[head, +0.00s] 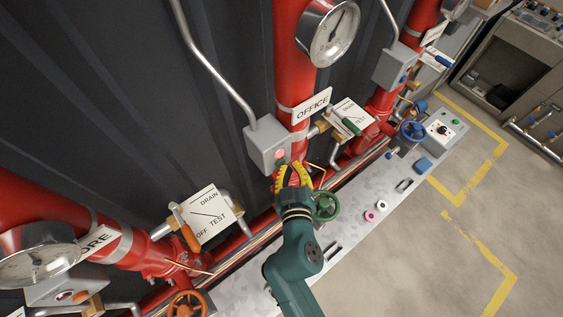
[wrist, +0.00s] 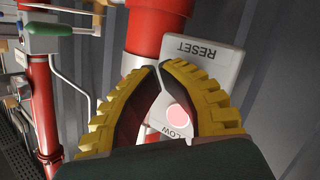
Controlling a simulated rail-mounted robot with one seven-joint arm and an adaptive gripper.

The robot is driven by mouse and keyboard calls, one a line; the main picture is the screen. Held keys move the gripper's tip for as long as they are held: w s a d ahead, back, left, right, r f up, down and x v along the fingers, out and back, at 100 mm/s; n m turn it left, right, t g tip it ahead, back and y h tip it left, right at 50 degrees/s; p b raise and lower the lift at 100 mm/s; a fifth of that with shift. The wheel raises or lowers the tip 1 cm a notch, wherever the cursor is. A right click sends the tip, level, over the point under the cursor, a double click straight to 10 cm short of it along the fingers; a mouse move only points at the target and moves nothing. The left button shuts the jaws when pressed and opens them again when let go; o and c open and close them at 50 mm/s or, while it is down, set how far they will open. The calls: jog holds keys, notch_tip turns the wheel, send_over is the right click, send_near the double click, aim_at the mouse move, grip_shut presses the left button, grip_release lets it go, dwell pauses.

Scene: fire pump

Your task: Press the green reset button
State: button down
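A grey box (head: 267,143) is mounted beside the red OFFICE pipe, with a lit pink lamp (head: 281,154) on its face. In the wrist view the box (wrist: 207,62) carries the word RESET, and the pink lamp (wrist: 178,117) sits by the word LOW. No green button shows clearly on this box; my fingers cover part of its face. My gripper (head: 291,165) has yellow ribbed fingers and is just in front of the box's lower edge. In the wrist view its fingertips (wrist: 158,67) come together with nothing held between them. I cannot tell whether they touch the box.
A green handwheel (head: 326,206) is close to the right of my wrist. A green-handled lever (head: 351,126) and a DRAIN/TEST plate (head: 352,115) are right of the box. A grey control panel (head: 440,130) stands farther right. Open floor lies right of the pipes.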

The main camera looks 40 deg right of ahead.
jog(key=shift+w, duration=0.5)
dwell(0.4)
dwell(0.3)
jog(key=shift+s, duration=0.9)
jog(key=shift+s, duration=0.1)
jog(key=s, duration=0.4)
jog(key=shift+s+a, duration=0.35)
jog(key=shift+s, duration=0.05)
